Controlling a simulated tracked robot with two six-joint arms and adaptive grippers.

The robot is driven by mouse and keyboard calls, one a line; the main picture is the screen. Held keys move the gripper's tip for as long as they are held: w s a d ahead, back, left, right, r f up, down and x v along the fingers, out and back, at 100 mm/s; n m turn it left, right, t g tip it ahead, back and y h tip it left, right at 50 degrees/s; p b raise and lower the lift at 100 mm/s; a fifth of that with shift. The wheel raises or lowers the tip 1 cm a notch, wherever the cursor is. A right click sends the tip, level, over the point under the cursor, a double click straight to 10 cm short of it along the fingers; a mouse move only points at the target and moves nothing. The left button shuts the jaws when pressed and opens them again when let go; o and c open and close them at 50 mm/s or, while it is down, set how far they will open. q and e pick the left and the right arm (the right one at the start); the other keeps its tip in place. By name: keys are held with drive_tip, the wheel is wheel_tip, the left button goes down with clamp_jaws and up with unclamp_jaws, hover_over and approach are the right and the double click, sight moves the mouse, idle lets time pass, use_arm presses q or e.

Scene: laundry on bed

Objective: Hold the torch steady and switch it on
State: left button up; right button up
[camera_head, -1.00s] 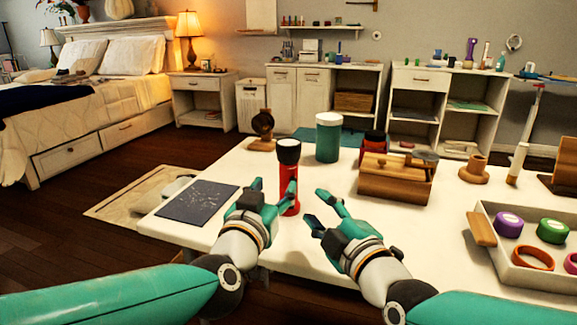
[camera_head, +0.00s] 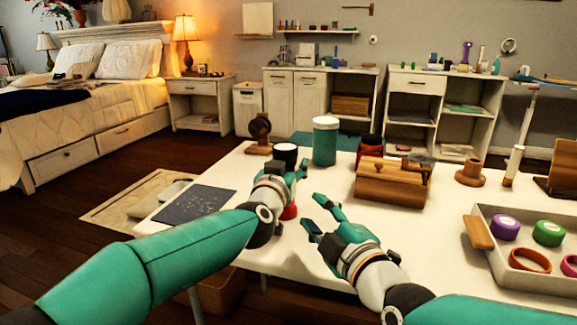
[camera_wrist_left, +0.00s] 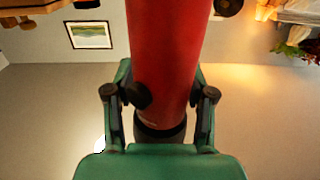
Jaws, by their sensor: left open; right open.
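The torch (camera_head: 289,212) is red with a black head and stands upright on the white table. My left gripper (camera_head: 289,174) is open at the torch, and its hand and wrist hide most of the red body in the head view. In the left wrist view the torch's red body (camera_wrist_left: 165,50) lies between the two spread fingers. A dark round knob (camera_wrist_left: 137,95) shows at the body's left side there; I cannot tell if it is the switch. My right gripper (camera_head: 313,212) is open and empty, to the right of the torch, apart from it.
A teal jar (camera_head: 325,143) stands behind the torch. A wooden box (camera_head: 392,190) is to the right, and a tray (camera_head: 490,228) with coloured rings is farther right. A dark speckled sheet (camera_head: 195,204) lies left. A wooden stand (camera_head: 258,148) is behind.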

use_arm(q)
drive_tip(key=shift+c, duration=0.4)
clamp_jaws()
use_arm(e)
drive_tip(key=shift+c, duration=0.4)
clamp_jaws()
idle(2.6)
